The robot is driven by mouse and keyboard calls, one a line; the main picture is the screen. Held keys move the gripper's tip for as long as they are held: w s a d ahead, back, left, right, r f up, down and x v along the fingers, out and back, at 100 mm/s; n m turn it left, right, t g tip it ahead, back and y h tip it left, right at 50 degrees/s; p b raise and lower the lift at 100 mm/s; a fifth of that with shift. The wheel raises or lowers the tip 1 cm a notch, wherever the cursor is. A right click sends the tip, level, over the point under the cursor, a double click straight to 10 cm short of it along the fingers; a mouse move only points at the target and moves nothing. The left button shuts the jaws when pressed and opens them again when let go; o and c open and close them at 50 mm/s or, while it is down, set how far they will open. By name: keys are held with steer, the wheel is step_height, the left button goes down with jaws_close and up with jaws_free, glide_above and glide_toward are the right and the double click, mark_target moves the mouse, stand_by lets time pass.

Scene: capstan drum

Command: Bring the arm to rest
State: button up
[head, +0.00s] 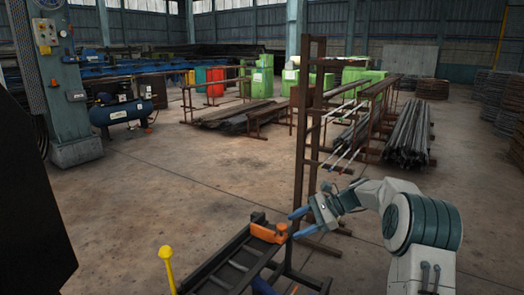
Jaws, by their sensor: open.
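My gripper (294,225) is in the right half of the head view, at the end of my white and grey arm. Its two blue fingers point left and stand apart, with nothing visible between them. The arm is bent, coming up from the lower right. The fingertips appear close to the right end of an orange block (266,233) on a dark frame (232,262); I cannot tell the exact distance or whether they touch. No capstan drum can be made out clearly.
A lever with a yellow knob (166,252) stands left of the frame. A tall rusty rack post (304,130) rises behind my gripper. A large dark shape (30,190) blocks the left edge. Open concrete floor (150,195) lies beyond the frame.

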steer(key=s+a+r+n+h+p, duration=0.1)
steer(key=s+r+n+h+p, duration=0.25)
steer(key=s, duration=0.55)
steer(key=s+a+r+n+h+p, duration=0.1)
steer(key=s+r+n+h, duration=0.25)
steer(key=s+r, duration=0.4)
steer(key=s+d+n+t+h+p, duration=0.1)
steer(key=s+d+n+h+p, duration=0.1)
steer(key=s, duration=0.8)
steer(key=s+d+n+t+h+p, duration=0.1)
steer(key=s+d+n+h+p, duration=0.1)
steer(key=s+n, duration=0.3)
steer(key=s+d, duration=0.1)
steer(key=s, duration=0.3)
steer(key=shift+s+d+r+t+h+p, duration=0.25)
steer(key=shift+s+t+h+p, duration=0.05)
steer(key=shift+s+h+p, duration=0.1)
